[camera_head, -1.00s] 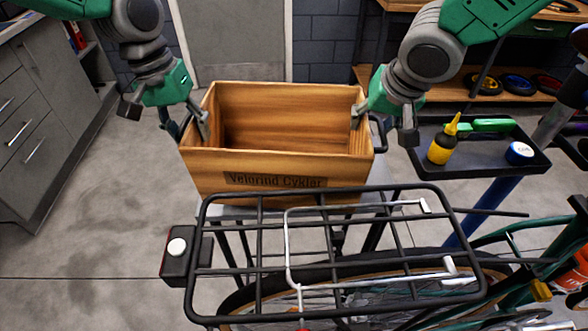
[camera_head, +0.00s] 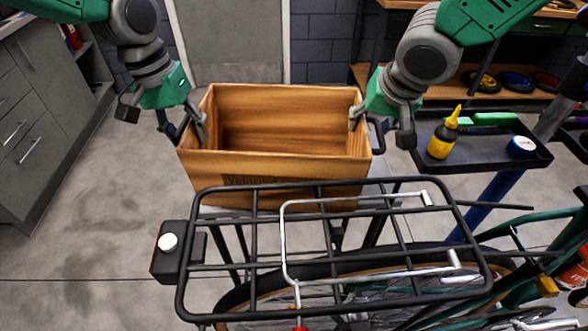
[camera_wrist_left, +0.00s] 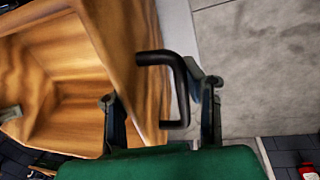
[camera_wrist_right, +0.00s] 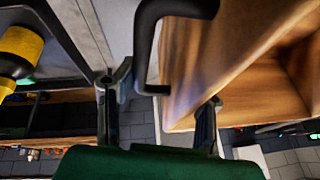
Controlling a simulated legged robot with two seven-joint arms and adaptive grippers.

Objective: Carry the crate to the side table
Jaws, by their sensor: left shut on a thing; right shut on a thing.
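The open wooden crate (camera_head: 262,165) is upright in the middle of the head view, with dark lettering on its front partly hidden by the rack. My left gripper (camera_head: 188,130) is shut on its left end, one finger inside the wall and one outside. The black handle (camera_wrist_left: 180,85) lies between those fingers in the left wrist view. My right gripper (camera_head: 366,122) is shut on the right end the same way, around the handle (camera_wrist_right: 145,45). The crate looks empty. A pale grey table top (camera_head: 376,196) shows below it; whether they touch is hidden.
A bicycle's black rear rack (camera_head: 335,262) stands close in front of the crate. A dark tool tray (camera_head: 480,155) with a yellow bottle (camera_head: 443,136) is just right of it. Grey cabinets (camera_head: 45,120) stand left. Floor (camera_head: 90,220) between cabinets and crate is clear.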

